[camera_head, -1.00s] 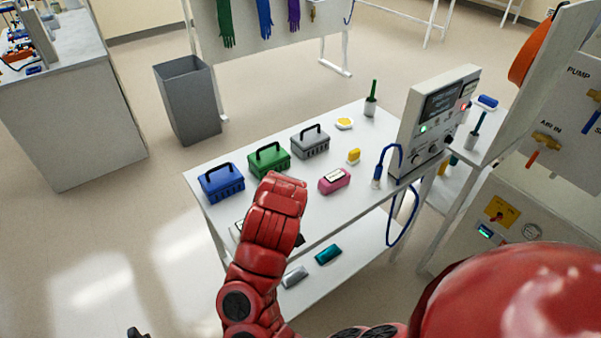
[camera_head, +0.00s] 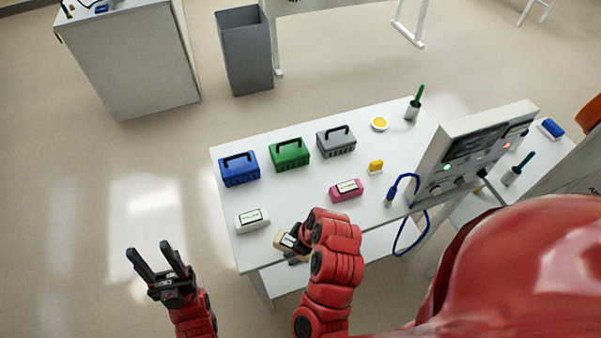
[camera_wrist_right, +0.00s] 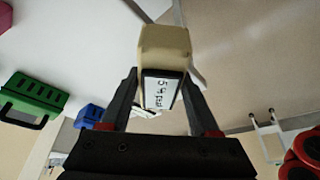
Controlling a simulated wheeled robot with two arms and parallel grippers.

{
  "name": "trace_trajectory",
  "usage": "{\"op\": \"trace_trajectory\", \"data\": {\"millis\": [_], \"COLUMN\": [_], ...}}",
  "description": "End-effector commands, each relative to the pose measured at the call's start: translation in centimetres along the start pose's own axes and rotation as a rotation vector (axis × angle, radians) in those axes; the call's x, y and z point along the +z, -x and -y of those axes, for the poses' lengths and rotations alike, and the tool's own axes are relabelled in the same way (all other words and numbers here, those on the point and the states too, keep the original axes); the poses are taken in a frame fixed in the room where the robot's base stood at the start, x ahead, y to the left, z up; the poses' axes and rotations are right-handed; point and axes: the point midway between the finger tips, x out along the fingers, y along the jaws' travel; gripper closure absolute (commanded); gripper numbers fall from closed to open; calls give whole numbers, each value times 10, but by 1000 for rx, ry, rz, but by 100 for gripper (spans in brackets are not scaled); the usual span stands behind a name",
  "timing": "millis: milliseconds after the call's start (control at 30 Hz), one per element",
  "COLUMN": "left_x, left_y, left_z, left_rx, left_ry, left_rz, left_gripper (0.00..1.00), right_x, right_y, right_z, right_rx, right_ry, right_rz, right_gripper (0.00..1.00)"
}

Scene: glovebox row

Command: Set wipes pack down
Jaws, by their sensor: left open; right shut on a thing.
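A beige wipes pack (camera_head: 286,241) with a white label is in my right gripper (camera_head: 294,246), by the front edge of the white table (camera_head: 230,210). In the right wrist view the pack (camera_wrist_right: 164,48) sits between the two dark fingers, its label facing the camera. I cannot tell whether its underside touches the table. A white pack (camera_head: 252,220) lies on the table left of it, and a pink pack (camera_head: 346,190) lies behind and to the right. My left gripper (camera_head: 158,250) is open and empty, left of the table over the floor.
Blue (camera_head: 239,169), green (camera_head: 289,154) and grey (camera_head: 336,141) caddies stand in a row behind the packs. A small yellow item (camera_head: 376,166), a yellow-topped dish (camera_head: 380,124) and an instrument box (camera_head: 475,150) with a blue cable are to the right. A grey bin (camera_head: 245,50) stands beyond.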

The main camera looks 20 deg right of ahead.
Motion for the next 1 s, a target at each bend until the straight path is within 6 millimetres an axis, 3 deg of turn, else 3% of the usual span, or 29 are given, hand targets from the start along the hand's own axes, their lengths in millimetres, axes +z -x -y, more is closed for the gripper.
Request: {"op": "trace_trajectory", "data": {"millis": [333, 467, 733, 867, 1000], "left_x": [7, 6, 10, 11, 11], "left_y": [42, 38, 56, 64, 64], "left_z": [-2, -2, -3, -3, -3], "left_rx": [0, 0, 0, 0, 0], "left_ry": [0, 0, 0, 0, 0], "left_rz": [0, 0, 0, 0, 0], "left_gripper": [50, 50, 50, 50, 50], "right_x": [-8, -13, -33, -41, -42], "right_y": [-12, -13, -29, -34, -36], "right_z": [-22, -52, -118, -139, -146], "right_rx": [-8, -4, -2, -2, -8], "right_ry": [20, 15, 18, 20, 17], "right_rz": [-14, -2, -2, -4, -1], "right_gripper": [100, 100, 100, 100, 100]}}
